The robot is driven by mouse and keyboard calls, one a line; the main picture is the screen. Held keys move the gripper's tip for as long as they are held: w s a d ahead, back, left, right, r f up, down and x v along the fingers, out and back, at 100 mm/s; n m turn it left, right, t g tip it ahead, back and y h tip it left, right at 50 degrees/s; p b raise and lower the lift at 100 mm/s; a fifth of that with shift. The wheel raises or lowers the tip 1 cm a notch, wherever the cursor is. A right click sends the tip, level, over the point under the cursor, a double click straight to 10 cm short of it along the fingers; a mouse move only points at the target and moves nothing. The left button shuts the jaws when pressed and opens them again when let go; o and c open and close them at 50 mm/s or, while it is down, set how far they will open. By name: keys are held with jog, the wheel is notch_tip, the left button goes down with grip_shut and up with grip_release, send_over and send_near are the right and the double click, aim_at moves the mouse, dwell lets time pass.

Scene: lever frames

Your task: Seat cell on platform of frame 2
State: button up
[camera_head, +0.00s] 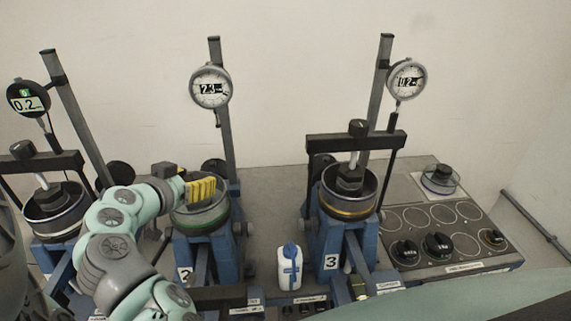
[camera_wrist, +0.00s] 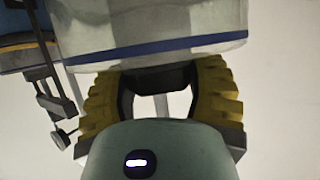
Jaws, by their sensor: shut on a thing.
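Frame 2 (camera_head: 226,255) is the middle stand, with a "2" label. My gripper (camera_head: 203,190), with yellow ribbed fingers, is over its platform. A clear round cell (camera_head: 203,220) with a green band is just below the fingers, at the platform. In the wrist view my gripper (camera_wrist: 158,95) is shut, with a dark part between the fingers. A clear wall with a blue band (camera_wrist: 155,48) spans the top there. The fingers hide the grip in the head view, and I cannot tell whether the cell rests fully on the platform.
Frame 3 (camera_head: 330,235) holds an orange-banded cell under a crossbar. Frame 1's cell (camera_head: 55,220) is at left. A dial gauge (camera_head: 210,88) hangs above frame 2. A white bottle (camera_head: 290,268) stands between frames 2 and 3.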

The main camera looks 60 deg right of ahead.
jog(key=shift+d+r, duration=0.1)
jog(key=shift+r, duration=0.05)
jog(key=o, duration=1.4)
jog(key=v, duration=1.2)
